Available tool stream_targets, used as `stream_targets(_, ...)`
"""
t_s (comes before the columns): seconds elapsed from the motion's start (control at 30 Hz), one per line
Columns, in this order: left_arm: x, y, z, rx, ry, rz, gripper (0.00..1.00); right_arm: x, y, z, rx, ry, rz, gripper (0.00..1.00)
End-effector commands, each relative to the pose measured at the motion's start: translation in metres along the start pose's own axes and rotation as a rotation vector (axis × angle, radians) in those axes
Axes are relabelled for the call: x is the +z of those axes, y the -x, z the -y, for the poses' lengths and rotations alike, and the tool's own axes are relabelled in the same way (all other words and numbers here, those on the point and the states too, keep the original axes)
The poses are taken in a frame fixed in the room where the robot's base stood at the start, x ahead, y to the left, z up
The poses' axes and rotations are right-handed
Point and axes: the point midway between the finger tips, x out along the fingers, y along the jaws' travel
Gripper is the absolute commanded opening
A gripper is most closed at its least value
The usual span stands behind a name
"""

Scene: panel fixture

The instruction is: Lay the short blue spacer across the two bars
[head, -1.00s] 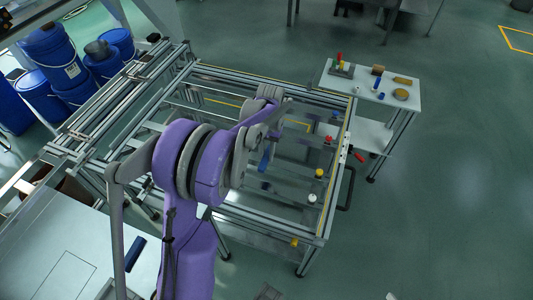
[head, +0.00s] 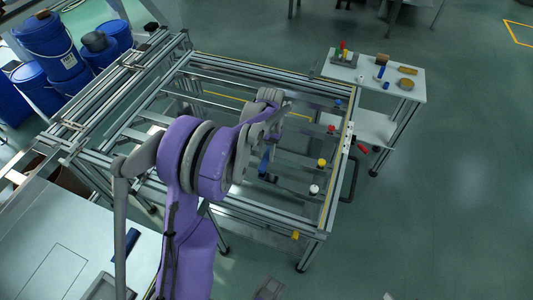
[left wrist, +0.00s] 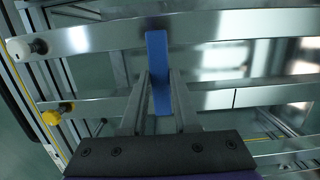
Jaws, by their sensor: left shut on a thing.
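The short blue spacer (head: 264,163) is in my left gripper (head: 263,148), above the panel frame. In the left wrist view the spacer (left wrist: 157,55) stands between the two fingers of the left gripper (left wrist: 159,75), which is shut on it. There its far end overlaps the bar with the white knob (left wrist: 225,30), and its near end overlaps the bar with the yellow knob (left wrist: 235,98). I cannot tell whether it touches either bar. My arm hides part of the frame in the head view. My right gripper is not in view.
Knobs in white (head: 314,189), yellow (head: 321,163), red (head: 331,129) and blue (head: 338,103) line the right side of the frame. A white side table (head: 350,83) with small parts stands at the back right. Blue drums (head: 65,65) stand at the left.

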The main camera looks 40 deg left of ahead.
Motion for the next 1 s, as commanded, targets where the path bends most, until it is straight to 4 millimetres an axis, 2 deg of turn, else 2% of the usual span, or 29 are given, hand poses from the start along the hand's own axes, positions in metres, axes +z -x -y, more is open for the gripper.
stream_targets(0.8,-0.002,-0.012,0.000,0.000,0.000,0.000,0.00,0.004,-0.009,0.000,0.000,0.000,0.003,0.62)
stream_targets(0.83,-0.002,-0.012,0.000,0.000,0.000,0.000,0.31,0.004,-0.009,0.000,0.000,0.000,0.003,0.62)
stream_targets(1.0,-0.002,-0.011,0.000,0.000,0.000,0.000,0.61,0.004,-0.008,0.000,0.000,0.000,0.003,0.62)
